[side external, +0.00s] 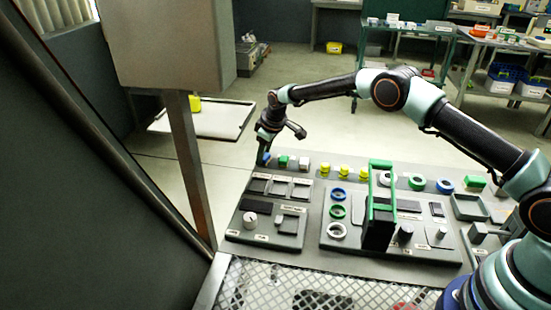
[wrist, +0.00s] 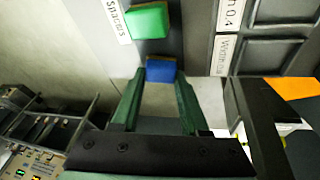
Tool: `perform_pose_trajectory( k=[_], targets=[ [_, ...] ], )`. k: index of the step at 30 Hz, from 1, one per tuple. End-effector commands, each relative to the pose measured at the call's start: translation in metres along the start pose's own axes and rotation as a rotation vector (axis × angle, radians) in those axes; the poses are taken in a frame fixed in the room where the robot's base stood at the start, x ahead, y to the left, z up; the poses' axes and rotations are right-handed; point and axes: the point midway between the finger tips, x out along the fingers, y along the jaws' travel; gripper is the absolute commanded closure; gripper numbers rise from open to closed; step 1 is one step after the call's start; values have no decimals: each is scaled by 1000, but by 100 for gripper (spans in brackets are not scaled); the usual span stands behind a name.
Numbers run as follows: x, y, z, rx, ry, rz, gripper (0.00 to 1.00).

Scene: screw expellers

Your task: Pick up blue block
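The blue block (wrist: 161,70) sits at the far end of my gripper (wrist: 160,78) in the wrist view, between the tips of the two green fingers. The fingers are spread, with a narrow gap seeming to show at each side of the block. In the side external view the blue block (side external: 267,157) is small and partly hidden at the back left of the grey board. My gripper (side external: 262,159) points down over it there. I cannot tell whether the fingers touch it.
A green block (wrist: 147,20) lies close beyond the blue one; it also shows in the side view (side external: 283,160), with a white block (side external: 304,162) to its right. Labelled grey trays (side external: 280,187) lie in front. Yellow pieces (side external: 344,171) stand farther right.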

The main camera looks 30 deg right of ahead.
Motion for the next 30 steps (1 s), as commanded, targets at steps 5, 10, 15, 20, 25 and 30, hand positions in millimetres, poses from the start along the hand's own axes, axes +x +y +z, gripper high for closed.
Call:
perform_pose_trajectory(
  k=[5,10,15,20,25,30],
  targets=[
    [0,0,0,0,-1,0,100],
    [-2,0,-1,0,-1,0,100],
    [-15,2,-5,0,1,0,100],
    [-39,6,-14,0,3,1,100],
    [-73,11,-25,0,4,2,100],
    [-112,17,-37,0,4,2,100]
  ],
)
